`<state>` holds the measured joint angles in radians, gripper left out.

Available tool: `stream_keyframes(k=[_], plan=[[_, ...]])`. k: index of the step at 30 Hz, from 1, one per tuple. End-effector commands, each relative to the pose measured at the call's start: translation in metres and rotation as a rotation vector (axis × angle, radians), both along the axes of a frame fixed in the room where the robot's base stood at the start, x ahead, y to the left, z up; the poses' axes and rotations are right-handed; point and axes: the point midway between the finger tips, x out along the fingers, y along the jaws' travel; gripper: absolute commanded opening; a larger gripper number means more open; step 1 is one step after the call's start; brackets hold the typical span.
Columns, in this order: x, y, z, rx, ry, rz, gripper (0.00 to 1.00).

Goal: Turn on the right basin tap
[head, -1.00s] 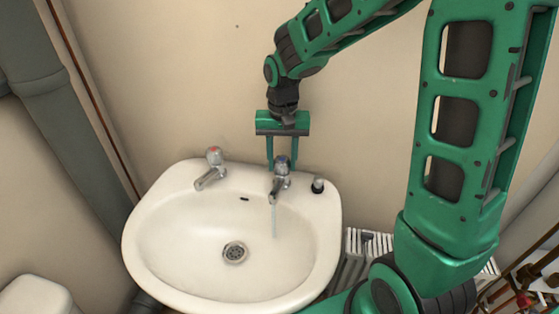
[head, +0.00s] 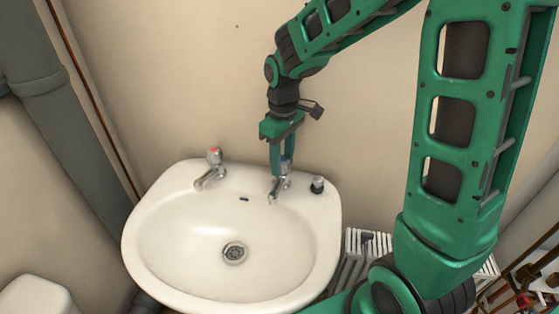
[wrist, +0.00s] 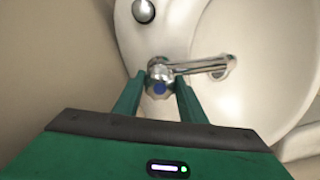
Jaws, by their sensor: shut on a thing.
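The right basin tap (head: 275,195) is chrome with a blue cap and stands at the back right of the basin. My gripper (head: 277,172) points down over it and is shut on the tap's head, partly hiding it in the head view. In the wrist view, the blue-marked tap head (wrist: 158,74) lies between the two green fingers of my gripper (wrist: 157,92). Its spout (wrist: 205,66) points right, over the bowl. I see no water stream from the spout in either current view.
The white basin (head: 180,245) has a drain in its bowl. A red-marked left tap (head: 210,175) stands at the back left. The wall (head: 170,90) is close behind.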

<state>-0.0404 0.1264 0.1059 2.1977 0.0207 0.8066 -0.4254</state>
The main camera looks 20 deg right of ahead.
Motion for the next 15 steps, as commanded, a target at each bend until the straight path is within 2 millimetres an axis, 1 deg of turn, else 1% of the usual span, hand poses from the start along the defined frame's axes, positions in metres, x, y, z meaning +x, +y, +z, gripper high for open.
stream_keyframes(k=[1, 15], plan=[[0.0038, 0.0002, 0.0023, 0.001, -0.011, 0.042, 0.15], [0.0055, -0.0030, 0.0025, -0.002, -0.012, 0.455, 0.15]])
